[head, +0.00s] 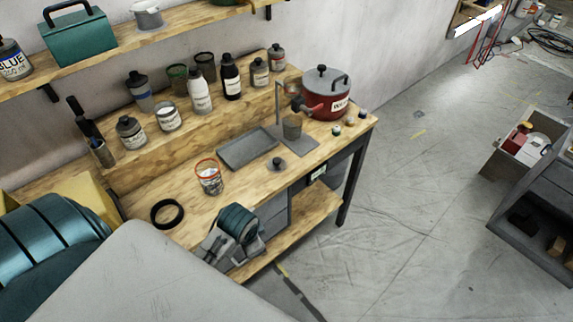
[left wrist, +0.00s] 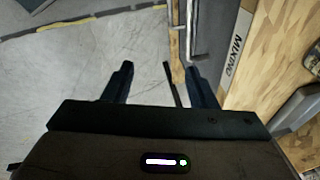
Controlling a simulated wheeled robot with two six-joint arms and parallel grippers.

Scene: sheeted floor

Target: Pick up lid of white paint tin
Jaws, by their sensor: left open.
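A small dark lid with a black knob (head: 277,164) lies on the wooden workbench, to the right of a small open tin with an orange-red rim and a pale label (head: 208,180). I cannot read that label or tell whether this is the white paint tin. A black ring (head: 167,213) lies to the tin's left. My left gripper (left wrist: 160,82) is open and empty in the left wrist view, with its fingers wide apart over the floor beside the wooden bench edge. My right gripper is not in view.
Several bottles and tins line the raised back ledge. Open floor (head: 425,220) lies to the right.

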